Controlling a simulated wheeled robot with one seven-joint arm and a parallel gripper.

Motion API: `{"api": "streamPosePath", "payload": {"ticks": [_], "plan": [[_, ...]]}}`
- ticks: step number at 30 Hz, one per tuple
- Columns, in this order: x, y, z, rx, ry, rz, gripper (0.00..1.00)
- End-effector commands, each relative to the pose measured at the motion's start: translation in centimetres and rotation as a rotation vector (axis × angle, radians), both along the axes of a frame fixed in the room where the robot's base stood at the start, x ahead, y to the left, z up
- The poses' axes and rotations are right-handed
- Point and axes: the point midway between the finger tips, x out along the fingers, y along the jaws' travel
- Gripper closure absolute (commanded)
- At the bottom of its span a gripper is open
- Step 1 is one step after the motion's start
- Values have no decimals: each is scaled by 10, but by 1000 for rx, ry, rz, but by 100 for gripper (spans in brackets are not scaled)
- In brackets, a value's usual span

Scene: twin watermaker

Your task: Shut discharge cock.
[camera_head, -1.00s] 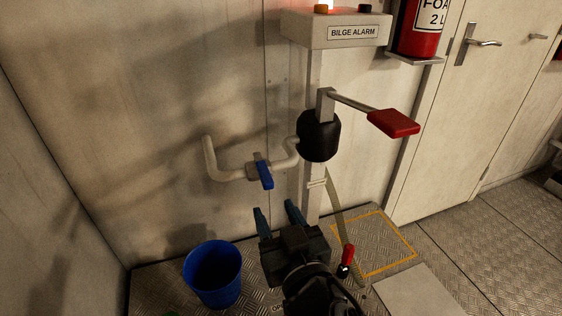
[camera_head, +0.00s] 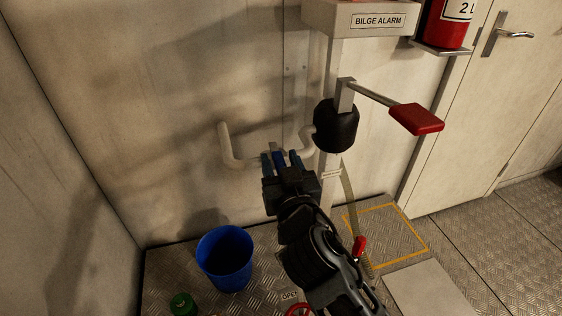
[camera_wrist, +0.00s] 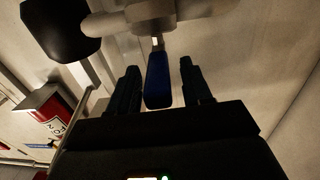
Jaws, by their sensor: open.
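The discharge cock is a valve with a blue lever on a pale pipe (camera_head: 226,148) against the wall. The blue lever (camera_head: 279,160) shows between the fingers of my gripper (camera_head: 281,155) in the head view. In the wrist view the blue lever (camera_wrist: 158,80) points from the valve body (camera_wrist: 152,14) towards my gripper, across the pipe. My gripper (camera_wrist: 160,68) is open, with one finger on each side of the lever and a visible gap on both sides. The gripper partly hides the valve body in the head view.
A black pump body (camera_head: 336,126) with a red-ended lever (camera_head: 416,118) stands right of the pipe, below the bilge alarm box (camera_head: 366,20). A blue bucket (camera_head: 224,258) and a green object (camera_head: 182,304) are on the floor. A small red handle (camera_head: 360,246) stands lower right.

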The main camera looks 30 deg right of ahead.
Motion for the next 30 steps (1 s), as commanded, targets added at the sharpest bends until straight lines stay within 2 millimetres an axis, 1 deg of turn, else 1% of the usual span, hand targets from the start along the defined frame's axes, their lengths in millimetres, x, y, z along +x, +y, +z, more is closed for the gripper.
{"api": "streamPosePath", "payload": {"ticks": [4,19,30], "plan": [[0,0,0,0,0,0,52],[0,0,0,-1,0,0,100],[-1,-1,0,-1,1,4,100]]}}
